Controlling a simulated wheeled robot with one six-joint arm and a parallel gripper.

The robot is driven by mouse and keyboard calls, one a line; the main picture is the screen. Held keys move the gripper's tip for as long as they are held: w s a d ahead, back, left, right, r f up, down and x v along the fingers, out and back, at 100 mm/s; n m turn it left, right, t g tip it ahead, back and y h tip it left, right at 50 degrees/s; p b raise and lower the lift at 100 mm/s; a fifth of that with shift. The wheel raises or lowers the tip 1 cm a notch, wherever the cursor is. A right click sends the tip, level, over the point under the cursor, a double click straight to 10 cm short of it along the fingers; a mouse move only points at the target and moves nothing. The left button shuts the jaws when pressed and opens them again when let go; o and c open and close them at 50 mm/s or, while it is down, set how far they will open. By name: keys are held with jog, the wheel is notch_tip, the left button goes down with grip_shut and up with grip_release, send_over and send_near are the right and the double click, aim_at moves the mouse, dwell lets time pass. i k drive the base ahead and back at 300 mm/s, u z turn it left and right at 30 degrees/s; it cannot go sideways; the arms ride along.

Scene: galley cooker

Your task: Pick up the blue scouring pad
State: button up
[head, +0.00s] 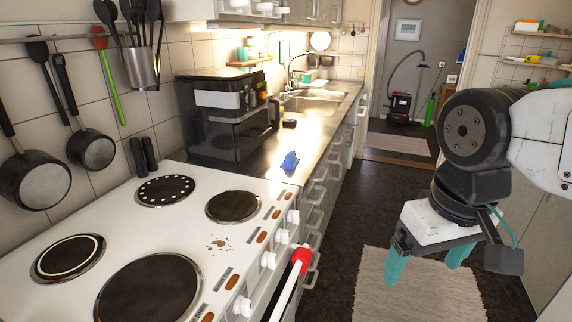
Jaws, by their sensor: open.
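A small blue object (290,160), which looks like the blue scouring pad, sits on the dark counter (268,163) just past the far right corner of the white cooker. It seems to stand up in a peaked shape; nothing covers it. My gripper (427,262) is at the right of the head view, pointing down over the floor and rug. Its two teal fingers are spread apart with nothing between them. It is well to the right of the pad and apart from it.
The white cooker (215,180) with several hotplates fills the near left, with knobs along its front. A red-tipped white bar (301,259) shows at its front edge. Beyond are a small dark item (289,123) and the sink (312,103).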

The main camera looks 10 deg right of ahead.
aim_at(291, 160)
jog(key=z, duration=0.7)
jog(key=i, duration=0.7)
jog(key=z, duration=0.65)
jog(key=i, duration=1.3)
jog(key=u, duration=1.1)
jog(key=i, duration=0.45)
jog(key=u, duration=0.55)
